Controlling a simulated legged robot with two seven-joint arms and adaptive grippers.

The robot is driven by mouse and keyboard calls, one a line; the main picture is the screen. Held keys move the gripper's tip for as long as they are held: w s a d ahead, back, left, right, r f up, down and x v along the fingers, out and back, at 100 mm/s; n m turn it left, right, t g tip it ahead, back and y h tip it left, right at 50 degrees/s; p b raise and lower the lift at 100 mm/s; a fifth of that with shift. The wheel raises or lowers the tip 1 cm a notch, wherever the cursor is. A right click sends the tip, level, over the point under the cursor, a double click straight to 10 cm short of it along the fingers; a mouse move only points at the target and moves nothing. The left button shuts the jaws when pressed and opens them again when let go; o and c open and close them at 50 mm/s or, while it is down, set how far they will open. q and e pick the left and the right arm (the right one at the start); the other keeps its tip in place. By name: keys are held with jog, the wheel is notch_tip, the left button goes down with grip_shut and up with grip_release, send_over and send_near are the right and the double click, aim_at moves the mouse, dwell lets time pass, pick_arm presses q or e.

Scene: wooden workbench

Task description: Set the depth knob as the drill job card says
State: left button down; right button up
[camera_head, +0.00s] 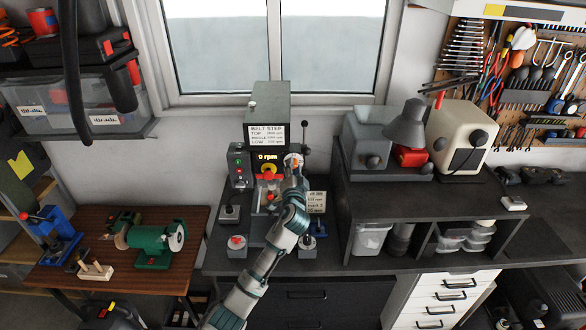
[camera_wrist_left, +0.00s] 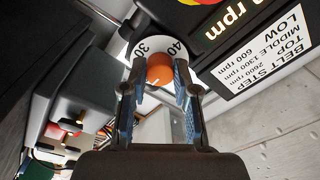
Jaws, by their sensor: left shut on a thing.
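The drill (camera_head: 268,103) is a dark green machine against the window wall, with a "0 rpm" readout. Its depth knob (camera_wrist_left: 159,69) is orange, in front of a white dial (camera_wrist_left: 150,42) with the numbers 30 and 40 showing. In the left wrist view, my left gripper (camera_wrist_left: 160,78) is shut on the knob, one finger on each side. In the head view, my left gripper (camera_head: 293,175) reaches up to the drill's right side and partly hides it. The job card (camera_head: 317,201) stands right of the drill; its writing is too small to read. My right gripper is not in view.
A belt step plate (camera_head: 266,134) is on the drill front, beside a green and red button box (camera_head: 239,165). A lever with a black ball (camera_head: 304,125) rises right of the dial. A green grinder (camera_head: 152,240) is at left.

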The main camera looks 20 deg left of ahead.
pick_arm(q)
jog(key=shift+r, duration=0.2)
jog(key=c, duration=1)
grip_release()
jog(key=shift+d, duration=0.1)
jog(key=shift+o, duration=0.7)
jog(key=shift+w+d+f, duration=0.1)
jog(key=shift+f, duration=0.05)
jog(key=shift+s+d+f, duration=0.1)
jog(key=shift+s, duration=0.15)
jog(key=v, duration=1.1)
jog(key=shift+s, duration=0.2)
jog(key=shift+f, duration=0.15)
